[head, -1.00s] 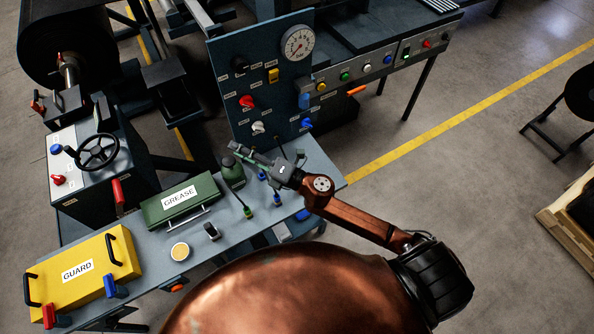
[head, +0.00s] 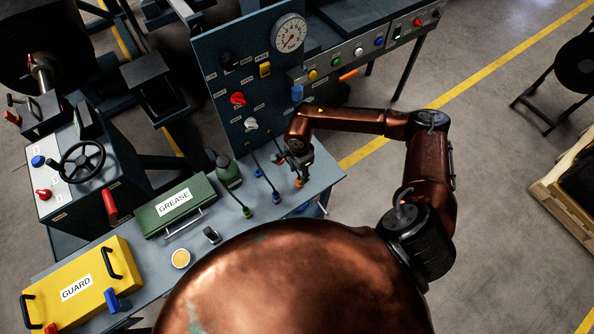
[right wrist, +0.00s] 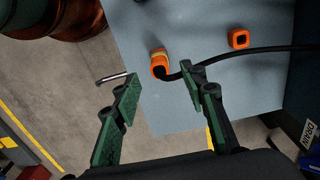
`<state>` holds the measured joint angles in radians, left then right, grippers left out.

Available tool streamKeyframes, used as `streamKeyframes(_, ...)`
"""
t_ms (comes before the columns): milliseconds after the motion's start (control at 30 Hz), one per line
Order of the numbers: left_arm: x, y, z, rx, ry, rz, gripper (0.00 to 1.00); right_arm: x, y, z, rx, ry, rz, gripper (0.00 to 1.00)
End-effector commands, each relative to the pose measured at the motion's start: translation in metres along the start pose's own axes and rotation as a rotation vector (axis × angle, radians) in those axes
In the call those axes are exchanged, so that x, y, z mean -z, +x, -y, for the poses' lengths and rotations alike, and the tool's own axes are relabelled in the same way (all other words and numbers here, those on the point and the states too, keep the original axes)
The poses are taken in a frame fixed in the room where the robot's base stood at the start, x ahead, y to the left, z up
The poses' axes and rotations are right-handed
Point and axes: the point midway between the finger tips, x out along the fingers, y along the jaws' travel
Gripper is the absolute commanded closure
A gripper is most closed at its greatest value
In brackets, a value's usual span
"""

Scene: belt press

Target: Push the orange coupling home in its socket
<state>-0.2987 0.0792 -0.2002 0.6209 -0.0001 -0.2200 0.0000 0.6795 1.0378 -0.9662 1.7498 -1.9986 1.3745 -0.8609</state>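The orange coupling (right wrist: 159,68) shows in the right wrist view, with a pale yellow band at one end and a black hose running off to the right. Its orange colour also shows small in the head view (head: 298,183). I cannot tell how deep it sits in a socket. My right gripper (right wrist: 161,82) is open and empty, its green fingers pointing at the coupling, one to each side. In the head view the right gripper (head: 297,165) is over the bench's right part, partly hidden by its own wrist. My left gripper is not in view.
A square orange piece with a dark hole (right wrist: 238,38) is right of the coupling. Green (head: 247,212) and blue (head: 276,197) hose ends, a green bottle (head: 229,172), the GREASE box (head: 174,205) and an upright gauge panel (head: 240,85) are close by.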

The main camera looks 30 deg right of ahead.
Motion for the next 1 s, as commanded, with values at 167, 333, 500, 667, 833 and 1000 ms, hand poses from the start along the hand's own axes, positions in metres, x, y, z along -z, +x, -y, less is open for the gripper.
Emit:
streamKeyframes(167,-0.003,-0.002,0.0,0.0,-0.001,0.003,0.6,-0.002,0.027,-0.001,-0.003,0.003,0.004,0.61)
streamKeyframes(333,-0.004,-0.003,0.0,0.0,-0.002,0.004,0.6,-0.002,0.051,-0.001,-0.002,0.002,0.005,0.61)
streamKeyframes(500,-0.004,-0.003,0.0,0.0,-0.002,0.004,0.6,-0.003,0.066,-0.001,-0.001,0.002,0.005,0.61)
streamKeyframes(667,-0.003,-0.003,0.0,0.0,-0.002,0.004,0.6,-0.002,0.07,-0.001,-0.001,0.001,0.005,0.61)
streamKeyframes(833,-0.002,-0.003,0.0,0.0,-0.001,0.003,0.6,-0.002,0.07,-0.001,-0.001,0.001,0.005,0.61)
streamKeyframes(1000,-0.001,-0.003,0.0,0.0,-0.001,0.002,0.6,-0.002,0.07,-0.001,-0.001,0.002,0.005,0.72)
